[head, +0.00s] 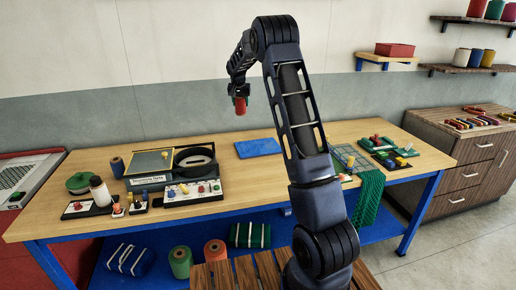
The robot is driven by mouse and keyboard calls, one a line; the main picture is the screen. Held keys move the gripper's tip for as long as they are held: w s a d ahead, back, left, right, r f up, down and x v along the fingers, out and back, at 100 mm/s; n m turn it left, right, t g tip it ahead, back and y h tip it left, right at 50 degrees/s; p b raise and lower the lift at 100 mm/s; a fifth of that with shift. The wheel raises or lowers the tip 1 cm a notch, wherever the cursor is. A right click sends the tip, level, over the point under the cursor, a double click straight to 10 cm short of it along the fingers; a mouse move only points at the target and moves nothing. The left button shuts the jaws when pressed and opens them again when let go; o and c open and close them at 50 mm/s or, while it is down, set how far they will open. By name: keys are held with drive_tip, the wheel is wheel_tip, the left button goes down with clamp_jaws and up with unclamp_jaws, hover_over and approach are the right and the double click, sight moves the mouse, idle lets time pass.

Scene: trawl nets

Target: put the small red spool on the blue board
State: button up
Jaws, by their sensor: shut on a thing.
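My gripper (239,95) is raised above the wooden table and shut on a small red spool (240,106), which hangs below the fingers in the air. The blue board (258,148) lies flat on the table, below and to the right of the spool in the picture. Its right end is close to my arm in the picture. Nothing is seen on the board. The spool is clear of the board and of the table.
Left of the board are a black round item (195,158), a tray of small colored pieces (194,191), bottles and a dark blue spool (117,166). Right of my arm lie green netting (368,197) and a grid mat (350,157). The table around the board's front is clear.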

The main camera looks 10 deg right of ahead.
drive_tip(key=s+d+m, duration=0.1)
drive_tip(key=d, duration=0.8)
hover_over(258, 146)
wheel_tip(258, 146, down, 20)
drive_tip(key=shift+r, duration=0.1)
drive_tip(key=o, duration=1)
